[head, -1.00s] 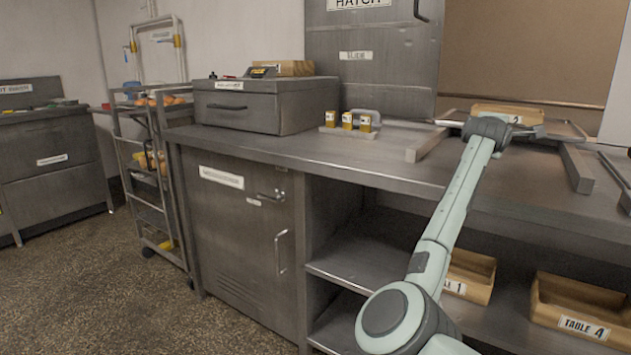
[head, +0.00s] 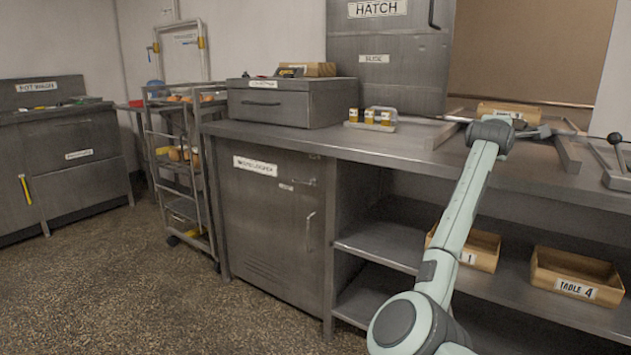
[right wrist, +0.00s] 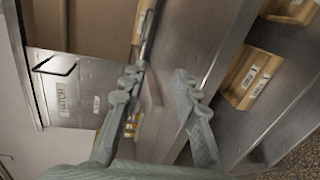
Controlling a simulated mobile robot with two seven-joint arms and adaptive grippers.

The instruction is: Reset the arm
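My right arm reaches up from the bottom of the head view across the front of the steel counter (head: 310,142). Its wrist end (head: 490,131) hides most of the gripper there. In the right wrist view my right gripper (right wrist: 158,92) is open, its two fingers apart with nothing between them. Beyond the fingers lie the counter and a wooden box. My left arm and gripper are not in view.
A wooden box (head: 508,109) stands on the counter behind my right wrist. A caddy of small jars (head: 369,117) and a drawer unit (head: 290,103) stand further left. Boxes, one marked Table 4 (head: 577,277), sit on the shelf below. A trolley (head: 190,190) stands left; floor ahead is clear.

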